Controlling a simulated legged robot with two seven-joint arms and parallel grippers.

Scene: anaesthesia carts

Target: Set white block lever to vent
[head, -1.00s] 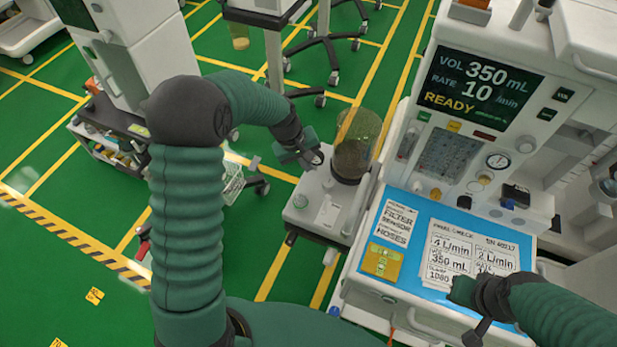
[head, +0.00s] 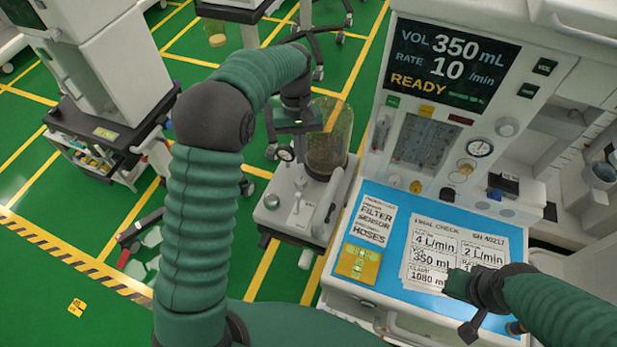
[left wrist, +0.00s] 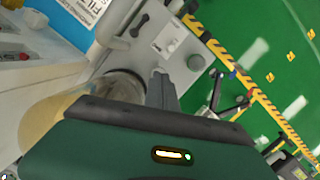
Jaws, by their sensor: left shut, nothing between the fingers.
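The white block (head: 285,225) stands beside the cart at its left and carries a clear bellows dome (head: 327,150). A small pale lever (head: 298,200) rises from a plate on its top; I cannot read its markings or tell its setting. In the left wrist view the block's top (left wrist: 160,40) lies beyond my fingers. My left gripper (head: 297,128) is shut and empty, above the block's far end beside the dome. Its grey fingers show shut in the left wrist view (left wrist: 162,88), apart from the lever. My right gripper (head: 458,285) is over the papers on the cart; its jaws are unclear.
The cart's blue worktop (head: 375,200) holds printed cards and a yellow pad (head: 358,262). Its screen (head: 453,68) reads 350 mL, 10 /min, READY. A curved pale handle (head: 327,205) lies on the block's right side.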

